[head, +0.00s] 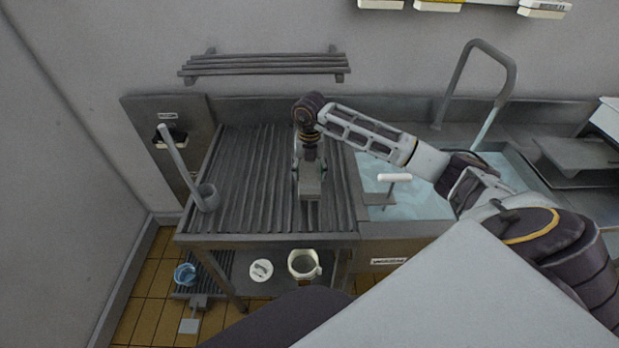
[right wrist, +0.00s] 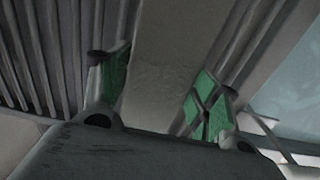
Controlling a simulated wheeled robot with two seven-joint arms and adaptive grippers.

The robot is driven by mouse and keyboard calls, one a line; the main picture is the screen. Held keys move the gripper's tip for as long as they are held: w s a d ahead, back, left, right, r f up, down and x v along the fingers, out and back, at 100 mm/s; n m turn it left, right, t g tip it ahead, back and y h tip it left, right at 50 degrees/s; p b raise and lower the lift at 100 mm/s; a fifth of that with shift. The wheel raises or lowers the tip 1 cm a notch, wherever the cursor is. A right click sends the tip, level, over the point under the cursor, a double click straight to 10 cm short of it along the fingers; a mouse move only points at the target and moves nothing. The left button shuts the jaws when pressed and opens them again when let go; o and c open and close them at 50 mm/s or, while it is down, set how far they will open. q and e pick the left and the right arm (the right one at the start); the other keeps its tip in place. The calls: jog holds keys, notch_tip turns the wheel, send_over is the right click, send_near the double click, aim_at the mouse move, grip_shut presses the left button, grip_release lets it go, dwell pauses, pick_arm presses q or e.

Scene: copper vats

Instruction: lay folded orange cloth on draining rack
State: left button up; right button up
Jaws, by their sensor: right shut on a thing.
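The draining rack (head: 250,180) is a ribbed dark metal top at the left of the sink. My right gripper (head: 310,172) points down over its right part. It is shut on a flat grey thing (head: 311,189), which looks like a pale grey band (right wrist: 163,65) between the green finger pads in the right wrist view. I cannot tell whether it touches the ribs. No orange cloth shows in either view; I cannot tell if the grey thing is the cloth. My left gripper is out of view.
The water-filled sink (head: 415,200) with a tap lies to the right. A slatted shelf (head: 265,65) hangs above. A white jug (head: 304,264) and blue cup (head: 185,274) are below. The rack's middle is bare.

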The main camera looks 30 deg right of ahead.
aim_at(310, 177)
jog(key=shift+f, duration=1.6)
jog(key=shift+f, duration=0.1)
jog(key=o, duration=1.2)
jog(key=shift+c, duration=0.2)
notch_tip(310, 177, up, 12)
jog(key=shift+r, duration=0.1)
